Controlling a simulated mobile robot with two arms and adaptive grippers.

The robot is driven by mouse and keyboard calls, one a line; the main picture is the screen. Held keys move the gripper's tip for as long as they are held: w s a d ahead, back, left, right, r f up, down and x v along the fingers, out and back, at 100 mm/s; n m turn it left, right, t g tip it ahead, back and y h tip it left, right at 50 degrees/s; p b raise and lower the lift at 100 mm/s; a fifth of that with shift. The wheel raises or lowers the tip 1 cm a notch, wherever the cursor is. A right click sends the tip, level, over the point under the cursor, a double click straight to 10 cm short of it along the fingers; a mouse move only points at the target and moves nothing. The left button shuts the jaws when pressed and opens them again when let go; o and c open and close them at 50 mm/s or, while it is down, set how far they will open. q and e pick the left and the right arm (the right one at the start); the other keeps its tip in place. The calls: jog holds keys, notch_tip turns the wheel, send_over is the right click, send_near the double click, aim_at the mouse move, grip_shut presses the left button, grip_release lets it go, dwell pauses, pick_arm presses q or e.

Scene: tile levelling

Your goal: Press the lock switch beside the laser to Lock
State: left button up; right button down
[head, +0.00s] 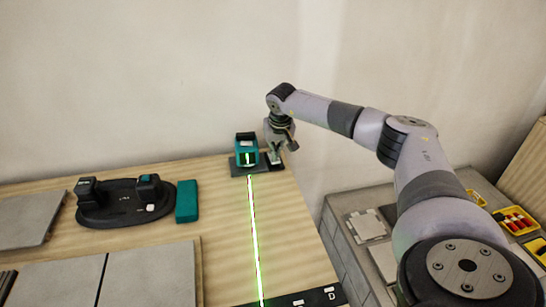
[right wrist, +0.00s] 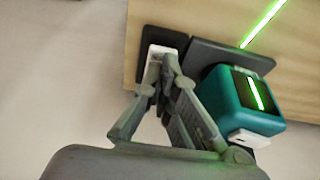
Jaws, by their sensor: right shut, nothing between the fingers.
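The teal laser (head: 246,150) stands on a dark base near the back edge of the wooden table, and a bright green line runs from it towards me. It also shows in the right wrist view (right wrist: 235,108). Just right of it is the lock switch, a pale rocker (head: 275,158) on a small dark plate, also seen in the right wrist view (right wrist: 158,54). My right gripper (head: 277,150) is shut and empty, pointing down with its fingertips at the rocker and partly hiding it. I cannot tell whether they touch or which way the rocker is tilted. My left gripper is not in view.
A black dock (head: 120,216) with two upright devices and a teal block (head: 187,201) lie left of the laser. Grey tiles (head: 150,276) cover the front left. A black strip marked D (head: 328,294) lies in front. Yellow bins (head: 515,222) stand on the right-hand surface.

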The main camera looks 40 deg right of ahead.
jog(key=shift+f+b, duration=0.3)
jog(key=shift+f, duration=0.45)
jog(key=shift+r+p, duration=0.9)
jog(key=shift+r, duration=0.25)
notch_tip(320, 180, up, 5)
jog(key=p, duration=0.4)
jog(key=shift+f, duration=0.1)
